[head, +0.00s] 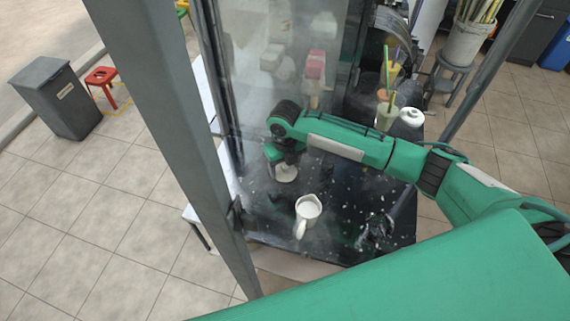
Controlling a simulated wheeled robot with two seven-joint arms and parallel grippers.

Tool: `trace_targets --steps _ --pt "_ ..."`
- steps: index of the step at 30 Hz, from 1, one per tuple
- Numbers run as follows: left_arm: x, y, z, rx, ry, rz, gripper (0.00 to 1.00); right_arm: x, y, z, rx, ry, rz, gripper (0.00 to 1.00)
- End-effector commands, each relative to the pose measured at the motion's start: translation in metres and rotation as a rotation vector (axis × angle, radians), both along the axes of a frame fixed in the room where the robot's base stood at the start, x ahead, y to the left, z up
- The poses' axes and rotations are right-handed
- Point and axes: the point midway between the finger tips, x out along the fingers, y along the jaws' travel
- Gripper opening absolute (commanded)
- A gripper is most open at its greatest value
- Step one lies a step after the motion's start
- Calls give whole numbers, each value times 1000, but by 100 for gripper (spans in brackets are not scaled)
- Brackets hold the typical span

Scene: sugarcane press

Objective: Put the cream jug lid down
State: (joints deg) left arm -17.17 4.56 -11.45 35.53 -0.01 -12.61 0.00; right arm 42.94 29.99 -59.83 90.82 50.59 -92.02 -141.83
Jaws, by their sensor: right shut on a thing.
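The cream jug (308,209) stands on the dark, speckled counter (262,216), open at the top, its handle towards the front. My right gripper (284,164) is behind and to the left of the jug, pointing down. It is shut on the cream jug lid (286,174), a pale round disc low over the counter. I cannot tell whether the lid touches the counter. The wrist and fingers hide part of the lid. My left gripper is not in view.
A grey post (175,130) stands at the left front. A transparent panel rises behind the lid. Cups with straws (387,119) and a white round container (411,117) stand at the back right. A dark, unclear shape (376,231) is right of the jug.

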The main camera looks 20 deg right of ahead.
Motion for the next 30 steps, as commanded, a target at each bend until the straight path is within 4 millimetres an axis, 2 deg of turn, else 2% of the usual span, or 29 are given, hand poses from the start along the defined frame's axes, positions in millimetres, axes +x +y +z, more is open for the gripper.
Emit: trace_targets --steps 3,11,12,15,26,30 --pt "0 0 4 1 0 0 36 0 0 -8 0 0 1 40" --pt "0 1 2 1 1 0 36 0 0 -10 0 0 1 40" --pt "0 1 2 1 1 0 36 0 0 -10 0 0 1 66" --pt "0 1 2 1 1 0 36 0 0 -10 0 0 1 84" --pt "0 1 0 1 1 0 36 1 0 -6 0 -2 1 84" --pt "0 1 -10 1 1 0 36 1 0 12 0 -5 2 84"
